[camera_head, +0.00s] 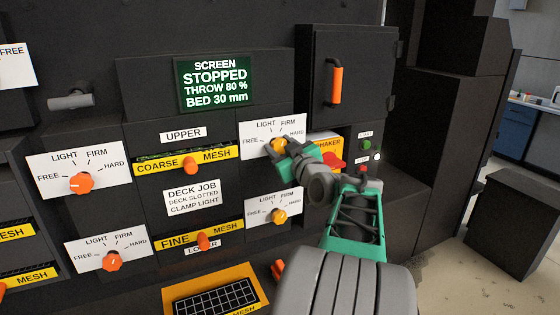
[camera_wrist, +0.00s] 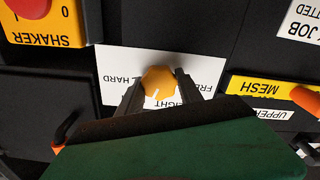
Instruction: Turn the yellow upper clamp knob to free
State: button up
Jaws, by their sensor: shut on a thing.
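The yellow upper clamp knob (camera_head: 277,145) sits on a white dial card (camera_head: 257,125) marked FREE, LIGHT, FIRM and HARD, at the right of the panel. My gripper (camera_head: 283,147) reaches it from the lower right and is shut on it. In the wrist view the knob (camera_wrist: 159,78) lies between my two fingers (camera_wrist: 158,82), one on each side. That view is upside down. The white mark on the knob points down there and slightly left, roughly toward the FIRM side. My gripper hides the FIRM word there. FREE is on the right, partly covered by a finger.
A second yellow knob (camera_head: 279,215) is on the card below. The red shaker button (camera_head: 332,160) is close right of my gripper. Orange mesh handles (camera_head: 190,166) and orange knobs (camera_head: 81,183) are to the left. A dark door (camera_head: 350,80) with an orange handle is above.

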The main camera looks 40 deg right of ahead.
jog(key=n+b, duration=0.1)
jog(key=b, duration=0.2)
jog(key=f+n+b, duration=0.1)
jog(key=b, duration=0.2)
jog(key=shift+f+n+b, duration=0.25)
jog(key=shift+n+b, duration=0.15)
jog(key=n+b, duration=0.2)
jog(key=b, duration=0.3)
jog(key=shift+r+n, duration=0.15)
jog(key=shift+n, duration=0.15)
jog(key=n+b, duration=0.3)
jog(key=b, duration=0.3)
jog(key=shift+n, duration=0.3)
jog(key=n+b, duration=0.5)
jog(key=shift+r+b, duration=0.15)
jog(key=shift+b, duration=0.25)
jog(key=n+b, duration=0.2)
jog(key=n, duration=0.2)
jog(key=shift+r+n+b, duration=0.15)
jog(key=shift+n+b, duration=0.15)
jog(key=shift+b, duration=0.1)
jog(key=shift+r, duration=0.1)
jog(key=o, duration=1.4)
jog(key=shift+c, duration=0.2)
